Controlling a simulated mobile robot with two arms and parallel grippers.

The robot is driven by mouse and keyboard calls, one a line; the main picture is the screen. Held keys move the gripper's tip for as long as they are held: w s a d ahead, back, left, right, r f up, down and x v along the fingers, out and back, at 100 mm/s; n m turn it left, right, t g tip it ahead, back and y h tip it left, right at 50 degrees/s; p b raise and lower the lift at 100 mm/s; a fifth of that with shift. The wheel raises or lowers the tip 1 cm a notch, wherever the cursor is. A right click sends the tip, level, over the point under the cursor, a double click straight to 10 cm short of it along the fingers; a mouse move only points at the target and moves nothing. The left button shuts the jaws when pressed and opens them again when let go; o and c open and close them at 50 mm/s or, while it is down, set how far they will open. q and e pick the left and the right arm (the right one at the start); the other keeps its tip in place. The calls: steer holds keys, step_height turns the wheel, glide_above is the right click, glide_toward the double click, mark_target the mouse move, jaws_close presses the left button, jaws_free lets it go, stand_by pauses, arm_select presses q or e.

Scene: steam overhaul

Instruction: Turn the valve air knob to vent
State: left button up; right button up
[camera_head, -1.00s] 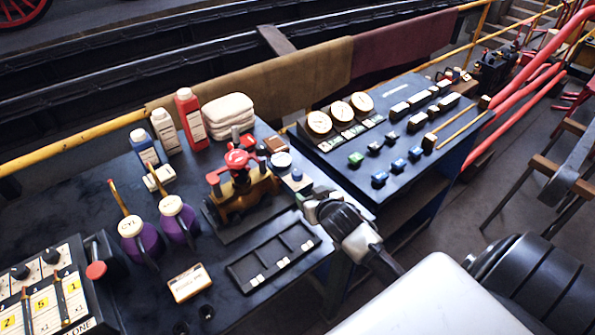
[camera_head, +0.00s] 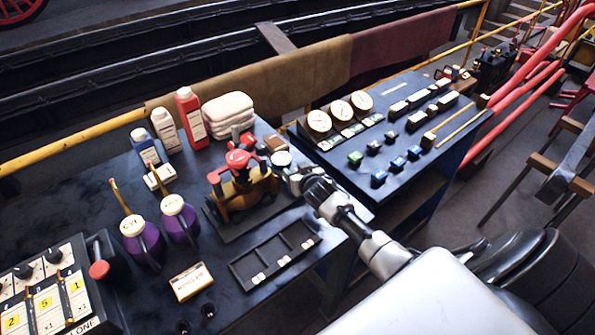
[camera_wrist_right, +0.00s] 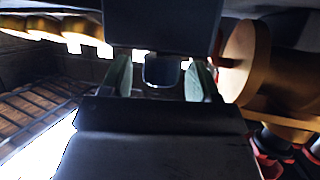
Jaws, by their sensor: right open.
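The brass valve (camera_head: 240,192) with red handwheels stands on a dark plate on the left bench. My right gripper (camera_head: 296,178) is just right of it, low over the bench, and hides what lies under it. In the wrist view my right gripper (camera_wrist_right: 160,82) is open, with its two pale green finger pads apart. A small dark square-faced block (camera_wrist_right: 162,71) shows between the pads, possibly the air knob; its setting and any contact cannot be told. The brass flange (camera_wrist_right: 240,62) is close to the right finger. My left gripper is not in view.
A dark compartment tray (camera_head: 275,258) lies in front of the valve. Purple oil cans (camera_head: 178,218), bottles (camera_head: 190,115) and folded cloths (camera_head: 228,112) stand left and behind. A panel with gauges and coloured knobs (camera_head: 378,179) is to the right.

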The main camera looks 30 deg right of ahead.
steer(key=shift+w+f, duration=0.1)
steer(key=shift+w, duration=0.15)
steer(key=shift+c, duration=0.3)
steer(key=c, duration=0.9)
steer(key=shift+o, duration=0.2)
